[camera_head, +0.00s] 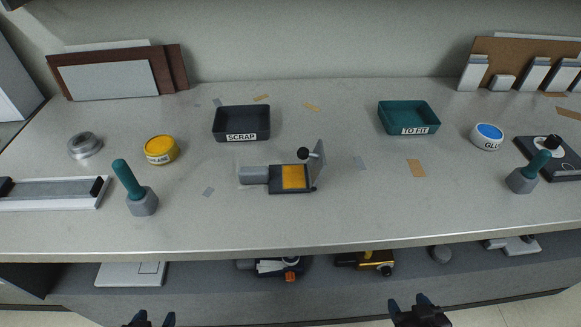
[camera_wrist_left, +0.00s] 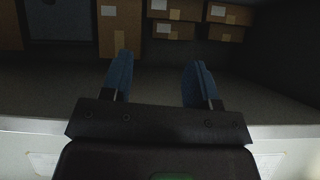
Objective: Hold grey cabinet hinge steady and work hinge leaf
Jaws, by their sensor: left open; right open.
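The grey cabinet hinge (camera_head: 262,178) lies near the middle of the bench top in the head view. It has a thick grey barrel at its left, a dark base with a yellow-orange patch, and a hinge leaf (camera_head: 319,164) standing up at its right end. A black knob (camera_head: 303,153) sits beside the leaf. My left gripper (camera_head: 150,319) is at the bottom edge of the head view, mostly cut off. Its blue fingers (camera_wrist_left: 158,84) are spread and empty in the left wrist view. My right gripper (camera_head: 419,304) is open and empty below the bench's front edge. Both are well apart from the hinge.
A black SCRAP tray (camera_head: 241,137) and a teal TO FIT tray (camera_head: 408,131) stand behind the hinge. A yellow tub (camera_head: 160,149), a GLUE tub (camera_head: 487,144) and teal-handled tools (camera_head: 128,180) stand at the sides. Cardboard boxes (camera_wrist_left: 120,25) show in the wrist view.

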